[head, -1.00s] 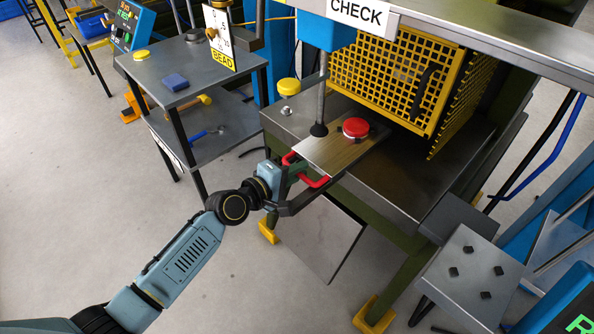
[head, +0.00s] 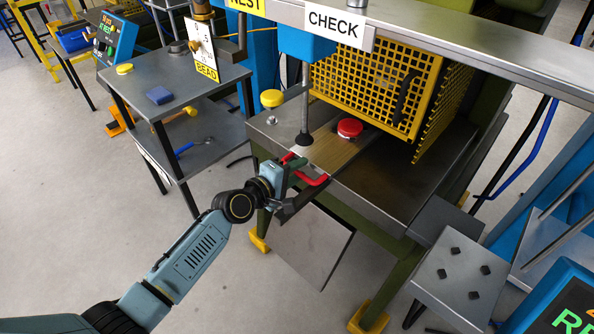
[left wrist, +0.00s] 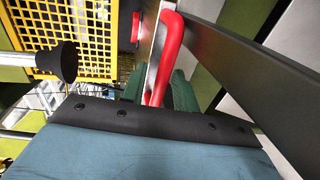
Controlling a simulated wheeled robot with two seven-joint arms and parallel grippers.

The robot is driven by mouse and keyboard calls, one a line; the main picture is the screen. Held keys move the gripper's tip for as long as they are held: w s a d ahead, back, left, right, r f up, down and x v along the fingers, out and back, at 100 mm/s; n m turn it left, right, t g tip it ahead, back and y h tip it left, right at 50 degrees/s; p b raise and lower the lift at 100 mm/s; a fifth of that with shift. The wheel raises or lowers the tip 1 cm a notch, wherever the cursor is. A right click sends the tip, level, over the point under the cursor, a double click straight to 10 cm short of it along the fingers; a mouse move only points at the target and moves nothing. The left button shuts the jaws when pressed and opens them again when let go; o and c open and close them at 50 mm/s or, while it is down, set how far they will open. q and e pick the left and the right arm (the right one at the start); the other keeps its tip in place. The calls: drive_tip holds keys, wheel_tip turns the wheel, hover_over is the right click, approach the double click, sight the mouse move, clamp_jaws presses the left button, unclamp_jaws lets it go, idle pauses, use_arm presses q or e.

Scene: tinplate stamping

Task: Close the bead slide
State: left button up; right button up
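The bead slide (head: 335,155) is a flat brownish plate on the grey press table, running back toward the yellow mesh guard. A red handle (head: 316,181) is at its front end, and a round red piece (head: 350,128) sits near its back. My left gripper (head: 294,178) is at the handle. In the left wrist view the red handle (left wrist: 168,55) passes between two dark green finger pads, which look shut on it. A dark bar crosses the right of that view. The handle's lower end is hidden. My right gripper is not in view.
A dark plunger (head: 304,139) stands over the slide's left side. The yellow mesh guard (head: 380,90) rises behind. A yellow button (head: 271,98) is on the table's left corner. A grey side table (head: 180,95) stands left; open floor lies in front.

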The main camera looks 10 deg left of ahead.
use_arm(q)
drive_tip(key=shift+s, duration=0.1)
